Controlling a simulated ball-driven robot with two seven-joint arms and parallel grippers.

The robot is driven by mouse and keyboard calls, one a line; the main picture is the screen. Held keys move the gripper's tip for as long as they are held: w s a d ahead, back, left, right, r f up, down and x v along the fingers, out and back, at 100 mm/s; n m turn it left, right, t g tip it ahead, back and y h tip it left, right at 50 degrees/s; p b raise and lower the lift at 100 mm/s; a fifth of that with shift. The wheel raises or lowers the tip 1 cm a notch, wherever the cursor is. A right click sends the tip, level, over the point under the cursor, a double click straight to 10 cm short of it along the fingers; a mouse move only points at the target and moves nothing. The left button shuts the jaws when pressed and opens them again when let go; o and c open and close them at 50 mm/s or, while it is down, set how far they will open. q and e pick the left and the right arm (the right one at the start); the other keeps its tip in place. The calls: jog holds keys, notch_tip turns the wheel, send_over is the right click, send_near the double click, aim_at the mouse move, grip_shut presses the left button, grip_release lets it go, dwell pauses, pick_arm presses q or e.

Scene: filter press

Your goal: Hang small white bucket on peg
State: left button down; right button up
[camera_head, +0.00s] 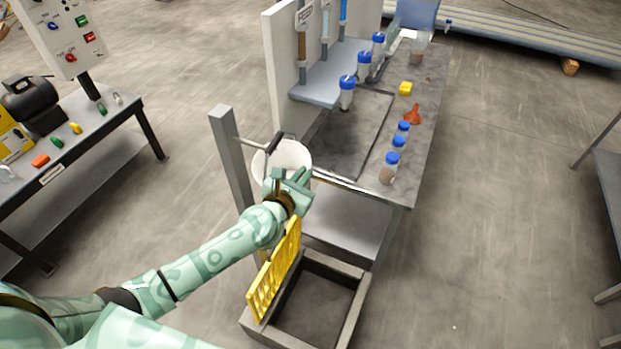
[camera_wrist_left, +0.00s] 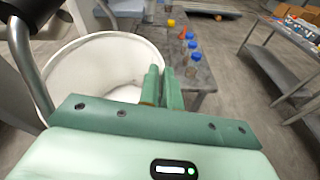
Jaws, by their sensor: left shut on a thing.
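The small white bucket (camera_head: 292,155) is beside the grey post (camera_head: 231,160), at the near left corner of the workbench. It also shows in the left wrist view, its open mouth and white inside (camera_wrist_left: 90,70) facing the camera. My left gripper (camera_head: 298,179) is shut at the bucket's near rim; its fingers (camera_wrist_left: 162,88) are close together there. A thin peg (camera_head: 249,142) sticks out from the post. The bucket's dark handle grip (camera_head: 275,142) is raised near the peg's end. I cannot tell whether the handle rests on the peg. My right gripper is out of view.
The workbench (camera_head: 425,130) carries blue-capped jars (camera_head: 392,158), an orange funnel (camera_head: 412,114) and a yellow block (camera_head: 405,88). A yellow slatted piece (camera_head: 275,272) stands below my left forearm, by a low frame (camera_head: 347,330).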

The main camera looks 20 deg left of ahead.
pick_arm(q)
jog(key=shift+w+a+b, duration=0.2)
jog(key=shift+a+b, duration=0.1)
jog(key=shift+a, duration=1)
jog(key=shift+w+a+f+b, duration=0.1)
jog(key=shift+a+f+b, duration=0.2)
jog(key=shift+a+f, duration=0.35)
jog(key=shift+a+r, duration=0.1)
jog(key=shift+r, duration=0.05)
